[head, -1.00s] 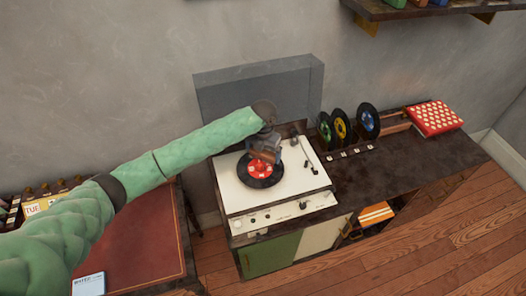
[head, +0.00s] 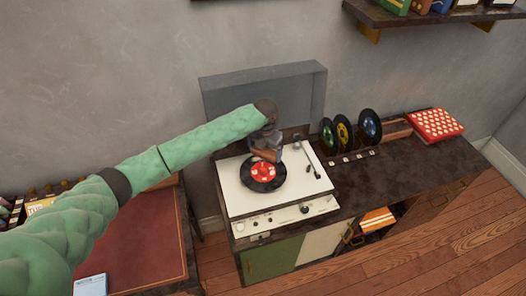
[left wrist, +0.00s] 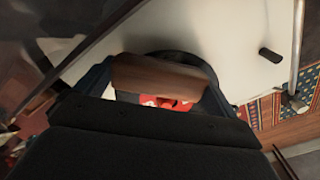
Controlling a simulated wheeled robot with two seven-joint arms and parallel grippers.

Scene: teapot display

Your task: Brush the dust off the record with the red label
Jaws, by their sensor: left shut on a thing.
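The record with the red label (head: 264,181) lies flat on the white record player (head: 237,198); part of it also shows in the left wrist view (left wrist: 187,60). My left gripper (head: 266,147) is over the record's far side, pointing down, and is shut on a brown wooden brush (head: 263,155). In the left wrist view the brush (left wrist: 165,76) lies across the jaws, above the record and hiding part of it. I cannot tell whether the brush touches the record. Dust is too small to make out. My right gripper is not in view.
The player's grey lid (head: 262,95) stands open behind it. The tonearm (head: 305,160) is right of the record. A green-label record (head: 328,133), a yellow-label record (head: 344,131) and a blue-label record (head: 370,126) stand in a rack on the right. The dark cabinet top (head: 420,172) has free room.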

